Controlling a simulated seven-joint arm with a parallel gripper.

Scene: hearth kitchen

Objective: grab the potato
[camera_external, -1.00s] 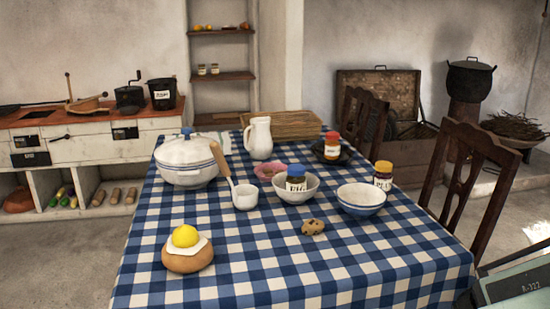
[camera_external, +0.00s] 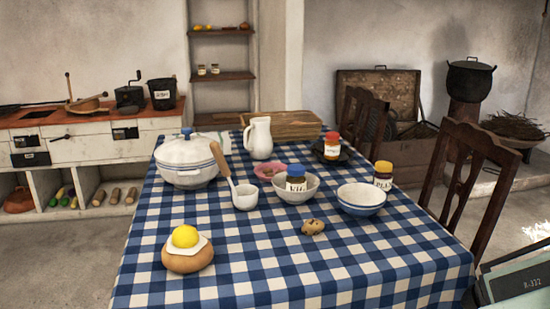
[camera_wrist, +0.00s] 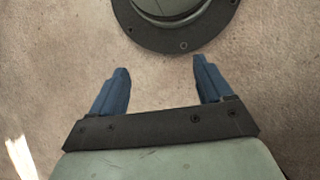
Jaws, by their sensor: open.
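A small brown, lumpy thing with darker spots, which looks like the potato (camera_external: 313,227), lies on the blue-and-white checked tablecloth (camera_external: 290,262) in the external view. It sits in front of the bowls, with nothing touching it. My gripper (camera_wrist: 161,66) shows in the wrist view with its two blue fingers wide apart and nothing between them. The gripper is out of the external view, and the potato is out of the wrist view.
A chair (camera_external: 470,185) stands at right.

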